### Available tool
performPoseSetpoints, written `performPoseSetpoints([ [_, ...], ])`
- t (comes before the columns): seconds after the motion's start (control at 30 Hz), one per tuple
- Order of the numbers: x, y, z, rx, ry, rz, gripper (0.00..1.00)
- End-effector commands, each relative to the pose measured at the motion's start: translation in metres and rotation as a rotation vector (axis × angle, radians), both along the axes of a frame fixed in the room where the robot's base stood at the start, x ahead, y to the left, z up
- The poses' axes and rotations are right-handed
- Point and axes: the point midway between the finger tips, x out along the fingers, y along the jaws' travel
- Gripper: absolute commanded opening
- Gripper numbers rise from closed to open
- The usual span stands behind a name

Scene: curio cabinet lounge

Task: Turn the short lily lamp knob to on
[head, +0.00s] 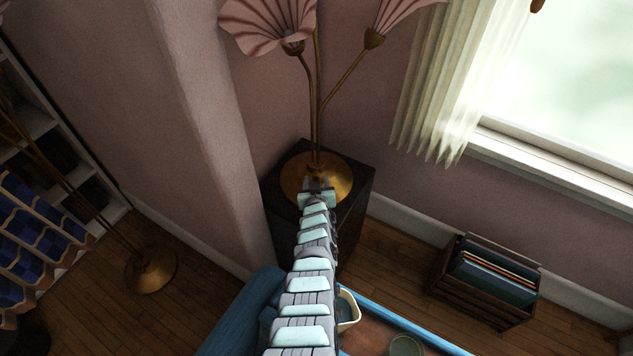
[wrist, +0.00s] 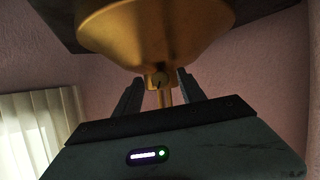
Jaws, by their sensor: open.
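The short lily lamp stands on a dark pedestal, with a round brass base (head: 338,179), thin brass stems and pink pleated lily shades (head: 268,22). In the wrist view, which looks upside down, the brass base (wrist: 150,38) fills the upper middle. A small round brass knob (wrist: 160,79) sits near its narrow end, with a dark mark on its face. My gripper (head: 317,185) reaches the near side of the base. Its two dark fingers (wrist: 158,84) are open, one on each side of the knob, with visible gaps. The knob is hidden in the head view.
The dark pedestal (head: 358,183) stands in the corner by the wall. A taller lamp's brass base (head: 150,270) is on the floor at left, beside a shelf. A crate of records (head: 483,283) is at right, below a curtain (head: 437,85) and window. A blue-edged table is below my arm.

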Motion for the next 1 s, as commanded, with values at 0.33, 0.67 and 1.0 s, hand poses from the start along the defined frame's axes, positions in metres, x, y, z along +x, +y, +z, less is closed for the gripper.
performPoseSetpoints([
  [0.33,-0.0002,0.0001,0.0004,0.0,0.0,0.0,0.27],
  [0.67,-0.0003,0.0003,0.0001,-0.001,0.001,0.0,0.0],
  [1.0,0.0,-0.0008,-0.0008,0.01,0.002,-0.002,0.0],
])
